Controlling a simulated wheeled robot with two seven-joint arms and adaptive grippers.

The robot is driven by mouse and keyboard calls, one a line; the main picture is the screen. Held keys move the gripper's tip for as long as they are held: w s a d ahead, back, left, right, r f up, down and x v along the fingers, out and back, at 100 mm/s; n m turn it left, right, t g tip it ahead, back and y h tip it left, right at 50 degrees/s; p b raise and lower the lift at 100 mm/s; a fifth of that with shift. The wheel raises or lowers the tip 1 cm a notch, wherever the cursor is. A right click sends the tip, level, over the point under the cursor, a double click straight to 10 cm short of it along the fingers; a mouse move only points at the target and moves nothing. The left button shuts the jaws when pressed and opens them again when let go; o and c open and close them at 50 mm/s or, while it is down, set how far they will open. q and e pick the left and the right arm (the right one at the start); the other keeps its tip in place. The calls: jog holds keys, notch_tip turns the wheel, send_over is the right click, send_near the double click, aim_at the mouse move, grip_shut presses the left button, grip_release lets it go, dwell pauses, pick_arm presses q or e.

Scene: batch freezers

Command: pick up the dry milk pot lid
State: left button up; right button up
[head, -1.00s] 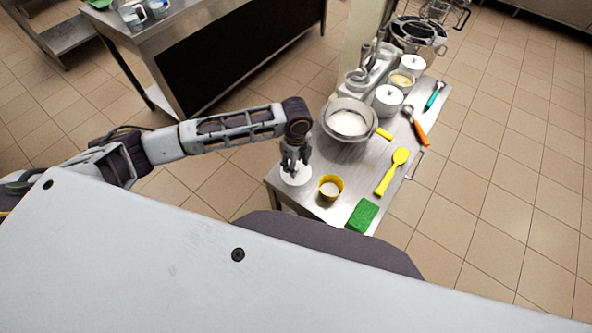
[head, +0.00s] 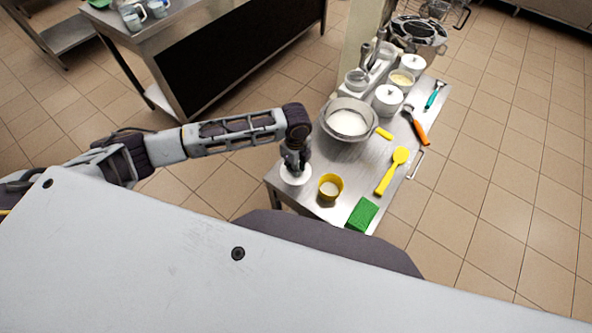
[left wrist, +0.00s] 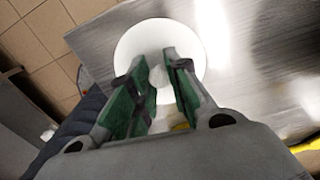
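The dry milk pot lid, a round white disc with a small knob (head: 300,181), lies at the near left corner of the steel table. My left gripper (head: 294,168) points down over its middle. In the left wrist view the white lid (left wrist: 140,38) lies beneath the fingers, and its knob (left wrist: 157,76) sits between the two green-padded fingers (left wrist: 158,72). The fingers have drawn in and look shut on the knob. The lid looks flat on the table; I cannot see any gap under it. My right gripper is not in view.
Close to the lid are a yellow cup (head: 331,188) with pale contents and a green sponge (head: 362,214). A yellow spatula (head: 392,172), a sieve over a bowl (head: 349,119) and white lidded pots (head: 388,101) stand farther back. A second table (head: 215,30) is behind.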

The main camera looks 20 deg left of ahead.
pick_arm(q)
jog(key=shift+c, duration=0.5)
notch_tip(320, 180, up, 10)
dwell(0.6)
jog(key=shift+w+n, duration=0.1)
jog(key=shift+n, duration=0.2)
dwell(0.3)
